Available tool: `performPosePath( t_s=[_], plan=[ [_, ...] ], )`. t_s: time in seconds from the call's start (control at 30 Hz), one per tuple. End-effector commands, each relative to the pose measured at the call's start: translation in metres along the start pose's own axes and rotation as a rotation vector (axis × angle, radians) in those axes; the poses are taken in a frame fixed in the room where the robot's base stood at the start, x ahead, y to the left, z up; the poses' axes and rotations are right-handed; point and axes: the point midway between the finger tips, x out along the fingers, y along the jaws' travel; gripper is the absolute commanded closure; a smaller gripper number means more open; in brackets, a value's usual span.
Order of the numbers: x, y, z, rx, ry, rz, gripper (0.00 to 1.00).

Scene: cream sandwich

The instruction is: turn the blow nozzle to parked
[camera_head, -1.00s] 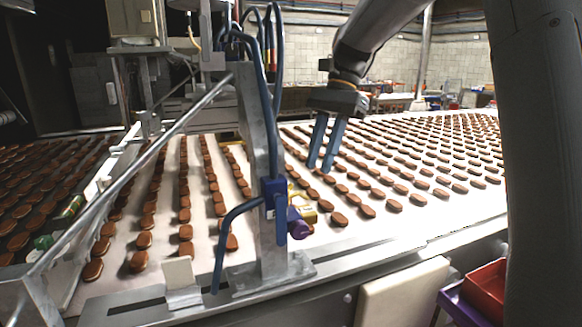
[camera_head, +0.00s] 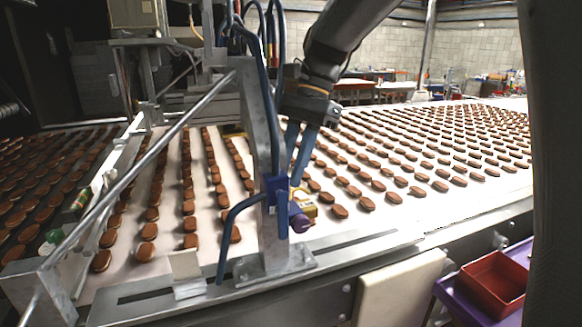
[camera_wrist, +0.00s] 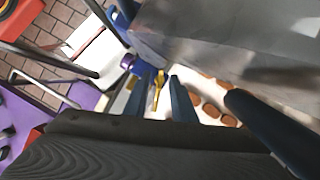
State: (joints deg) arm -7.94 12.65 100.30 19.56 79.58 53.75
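The blow nozzle appears to be the bent blue tube (camera_head: 232,238) on a blue block (camera_head: 275,190), fixed to a grey metal post. A purple knob (camera_head: 300,221) and a yellow piece (camera_head: 308,209) sit at the block's right side. In the wrist view the purple knob (camera_wrist: 128,62) is beyond the fingers, and a thin yellow piece (camera_wrist: 158,88) shows between them. My gripper (camera_head: 293,167) is open, with blue fingers pointing down beside the post, just above the yellow piece. The fingers (camera_wrist: 161,88) are apart. I cannot tell whether they touch it.
The grey post (camera_head: 262,130), with blue hoses, stands close left of my gripper. A slanted metal rail (camera_head: 150,160) crosses at left. Rows of brown biscuits lie on the white belt (camera_head: 400,222). A red bin (camera_head: 495,283) on a purple surface is at lower right.

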Motion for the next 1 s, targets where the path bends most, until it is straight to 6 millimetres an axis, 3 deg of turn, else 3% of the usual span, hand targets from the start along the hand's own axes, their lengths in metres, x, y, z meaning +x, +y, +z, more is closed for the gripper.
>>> performPosePath(
  t_s=[0.03, 0.13, 0.43, 1.0],
  plan=[
    [-0.0001, 0.0, -0.0001, 0.0, 0.0, 0.0, 0.85],
    [-0.0002, 0.0, -0.0001, 0.0, 0.0, 0.0, 1.0],
    [-0.0012, 0.0, 0.0008, -0.027, -0.001, 0.014, 1.0],
    [-0.0008, -0.0039, 0.0008, -0.364, 0.0, 0.152, 1.0]
  ],
)
